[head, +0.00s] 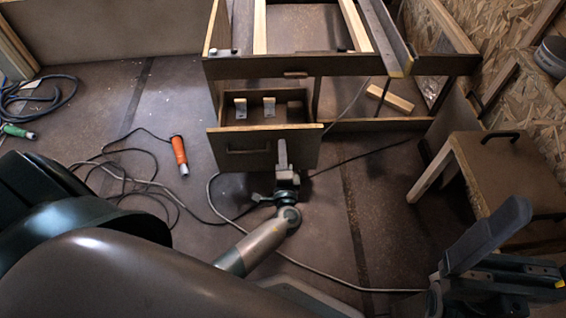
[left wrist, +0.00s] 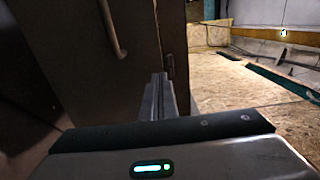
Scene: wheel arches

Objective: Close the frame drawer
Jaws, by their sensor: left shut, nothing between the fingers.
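The frame drawer (head: 233,139) hangs under the wooden frame (head: 290,66) in the head view and is pulled out toward me. Its dark front panel has a pale top edge and a bar handle on its left part. Two small metal brackets show inside it. My left gripper (head: 282,145) is shut and empty, its fingers in front of the panel's right part, right of the handle. In the left wrist view the shut fingers (left wrist: 160,82) point at a dark panel (left wrist: 75,55) with a handle (left wrist: 111,30). I cannot tell whether they touch it.
A wooden stool (head: 495,165) with a black handle stands at the right. Cables and an orange-handled tool (head: 179,155) lie on the floor left of the drawer. A particle-board wall (head: 500,30) is at the back right.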

